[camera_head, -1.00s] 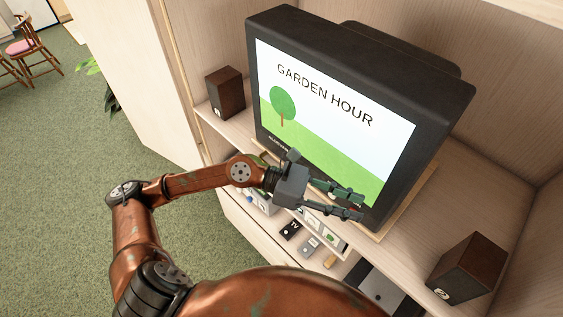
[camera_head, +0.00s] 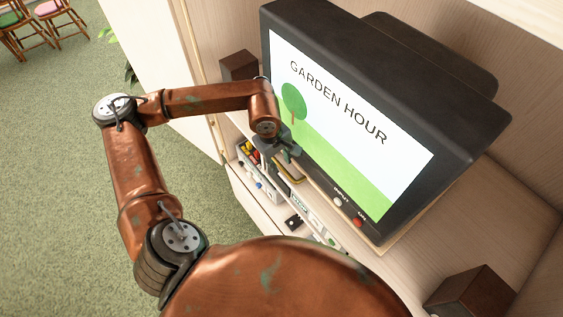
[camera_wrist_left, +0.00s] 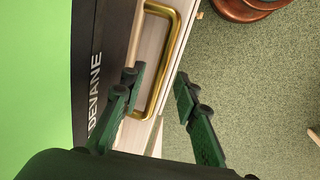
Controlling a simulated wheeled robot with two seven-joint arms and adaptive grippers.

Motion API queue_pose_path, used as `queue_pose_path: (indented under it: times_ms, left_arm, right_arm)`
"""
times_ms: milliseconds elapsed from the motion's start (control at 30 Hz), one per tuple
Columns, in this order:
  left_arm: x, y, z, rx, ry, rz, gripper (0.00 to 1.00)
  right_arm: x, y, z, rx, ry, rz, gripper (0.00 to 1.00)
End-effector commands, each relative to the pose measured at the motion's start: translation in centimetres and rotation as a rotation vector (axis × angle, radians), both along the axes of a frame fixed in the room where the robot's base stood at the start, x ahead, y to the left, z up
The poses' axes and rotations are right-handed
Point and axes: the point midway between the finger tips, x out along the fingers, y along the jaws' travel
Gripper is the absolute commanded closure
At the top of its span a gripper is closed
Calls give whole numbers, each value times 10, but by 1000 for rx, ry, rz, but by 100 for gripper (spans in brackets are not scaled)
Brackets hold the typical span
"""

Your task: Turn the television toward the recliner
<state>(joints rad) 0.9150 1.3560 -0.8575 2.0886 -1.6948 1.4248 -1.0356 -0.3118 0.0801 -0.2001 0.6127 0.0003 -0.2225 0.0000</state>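The television (camera_head: 440,105) is a dark boxy set on a light wood board (camera_head: 402,222) in the cabinet, its "GARDEN HOUR" screen facing left and down in the head view. A brass handle (camera_head: 290,178) is at the board's front edge; it also shows in the left wrist view (camera_wrist_left: 179,52). My left gripper (camera_head: 290,153) is at the television's lower left corner, partly hidden by my arm. In the left wrist view its fingers (camera_wrist_left: 156,82) are apart, with the handle around and beyond their tips; contact is unclear. The recliner cannot be made out. My right gripper is out of view.
Dark speakers stand left (camera_head: 239,66) and right (camera_head: 470,292) of the television. A shelf below holds a grey bin (camera_head: 262,186) of small items. Green carpet (camera_head: 60,140) lies open at left, with wooden chairs (camera_head: 50,25) far off.

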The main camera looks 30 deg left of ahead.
Motion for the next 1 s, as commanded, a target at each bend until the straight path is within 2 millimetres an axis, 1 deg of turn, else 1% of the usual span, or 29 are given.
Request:
queue_pose_path:
  times_ms: [100, 200, 333, 500, 900, 1000]
  left_arm:
    - [2, -1, -12, -2, 2, 2, 71]
    - [3, -1, -19, -2, 2, 3, 71]
    - [3, -1, -22, -2, 0, 4, 71]
    - [3, -1, -22, -2, 0, 6, 71]
    - [3, 0, -22, -2, 1, 6, 99]
    - [3, 0, -22, -2, 1, 6, 100]
  right_arm:
    - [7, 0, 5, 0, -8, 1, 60]
    - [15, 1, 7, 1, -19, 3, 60]
    - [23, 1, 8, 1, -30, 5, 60]
    - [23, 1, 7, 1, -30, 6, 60]
    - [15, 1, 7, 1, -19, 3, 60]
    - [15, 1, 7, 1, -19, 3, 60]
